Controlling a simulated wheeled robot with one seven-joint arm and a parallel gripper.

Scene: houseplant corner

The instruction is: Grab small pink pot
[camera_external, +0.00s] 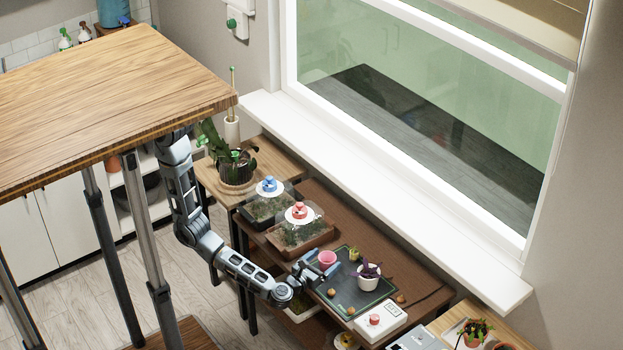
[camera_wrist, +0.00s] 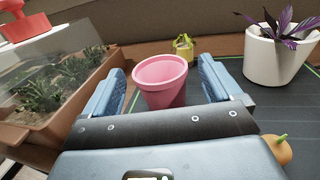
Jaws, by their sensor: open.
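The small pink pot (camera_wrist: 162,82) stands upright on the dark green mat (camera_wrist: 226,105) in the wrist view. It appears empty and its lower part is hidden behind my gripper's body. My gripper (camera_wrist: 160,85) is open, with one blue finger to the left of the pot and the other to the right. Gaps show between the pot and both fingers. In the external view the pink pot (camera_external: 327,258) is at the mat's back left corner, and my gripper (camera_external: 318,268) reaches it from the lower left.
A white pot with a purple plant (camera_external: 368,279) stands right of the pink pot. A small yellow-green pot (camera_external: 354,254) is behind it. A planter with a clear cover and red knob (camera_external: 300,230) is close on the left. Small orange-brown round items (camera_external: 332,292) lie on the mat.

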